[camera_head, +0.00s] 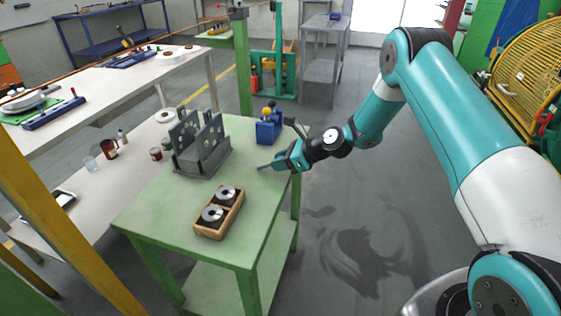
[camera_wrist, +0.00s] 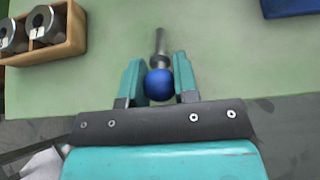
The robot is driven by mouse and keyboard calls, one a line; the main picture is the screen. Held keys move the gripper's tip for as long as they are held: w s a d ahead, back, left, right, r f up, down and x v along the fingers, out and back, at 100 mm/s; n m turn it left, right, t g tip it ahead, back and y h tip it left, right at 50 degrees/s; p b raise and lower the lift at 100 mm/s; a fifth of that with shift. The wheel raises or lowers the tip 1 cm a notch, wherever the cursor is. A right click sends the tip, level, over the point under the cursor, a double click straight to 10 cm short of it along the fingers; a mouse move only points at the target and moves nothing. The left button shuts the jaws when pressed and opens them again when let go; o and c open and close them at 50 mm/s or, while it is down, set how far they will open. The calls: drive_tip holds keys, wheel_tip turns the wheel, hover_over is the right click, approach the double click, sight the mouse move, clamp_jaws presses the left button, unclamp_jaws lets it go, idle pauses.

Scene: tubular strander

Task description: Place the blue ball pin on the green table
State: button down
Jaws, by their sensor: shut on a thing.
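The blue ball pin has a blue ball (camera_wrist: 159,84) and a grey metal shank (camera_wrist: 160,44). In the wrist view the ball sits between the two teal fingers of my gripper (camera_wrist: 158,82), which is shut on it. The shank points away from my gripper, over the green table (camera_wrist: 110,85). In the head view my gripper (camera_head: 277,164) is at the right edge of the green table (camera_head: 165,205), and the shank shows as a thin grey piece. I cannot tell whether the pin touches the tabletop.
A wooden box (camera_head: 205,233) with metal cylinders stands near the table's front. A grey slotted fixture (camera_head: 205,160) stands behind it. A blue block with a yellow-knobbed part (camera_head: 268,130) is at the back right corner. The right front tabletop is clear.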

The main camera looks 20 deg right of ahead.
drive_tip(key=shift+f, duration=0.2)
drive_tip(key=c, duration=0.9)
unclamp_jaws()
drive_tip(key=shift+f, duration=0.1)
